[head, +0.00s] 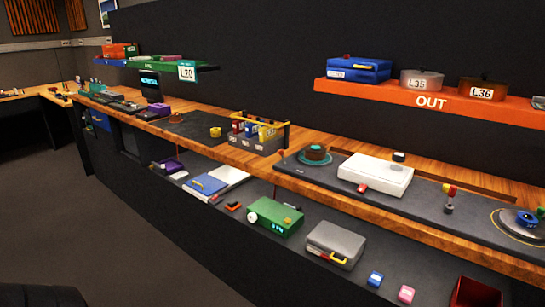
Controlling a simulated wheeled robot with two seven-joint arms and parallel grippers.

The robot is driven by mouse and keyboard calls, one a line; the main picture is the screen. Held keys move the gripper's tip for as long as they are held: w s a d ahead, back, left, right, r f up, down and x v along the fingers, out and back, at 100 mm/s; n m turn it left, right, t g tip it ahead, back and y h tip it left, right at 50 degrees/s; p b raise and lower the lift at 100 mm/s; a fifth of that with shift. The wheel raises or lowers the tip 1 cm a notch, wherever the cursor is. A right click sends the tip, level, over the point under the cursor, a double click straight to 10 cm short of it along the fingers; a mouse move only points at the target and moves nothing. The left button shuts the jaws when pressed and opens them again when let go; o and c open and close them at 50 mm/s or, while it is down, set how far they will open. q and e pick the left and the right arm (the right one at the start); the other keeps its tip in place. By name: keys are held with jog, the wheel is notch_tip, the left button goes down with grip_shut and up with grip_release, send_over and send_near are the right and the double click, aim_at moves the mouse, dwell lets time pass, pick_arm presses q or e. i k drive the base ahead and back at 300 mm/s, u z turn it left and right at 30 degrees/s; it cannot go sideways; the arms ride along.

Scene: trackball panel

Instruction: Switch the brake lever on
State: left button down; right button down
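No part is plainly marked as the brake lever. A small upright piece with a red and yellow top (449,191) stands on the dark panel (425,215) at the right; it may be the lever, but its setting is too small to tell. A blue ball-like part (526,220) sits on a round base with a yellow ring at the far right of the panel. A white box (376,173) with a small red part (362,188) at its front lies on the panel's left half. Neither of my grippers is in view.
An orange shelf (400,95) marked OUT hangs above, holding a blue case (358,69) and two lidded pots. A lower shelf holds a green device (275,216), a grey case (336,244) and a dark red bin (477,293). The floor (100,235) at left is clear.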

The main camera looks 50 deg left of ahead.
aim_at(280, 152)
jog(key=u, duration=1.35)
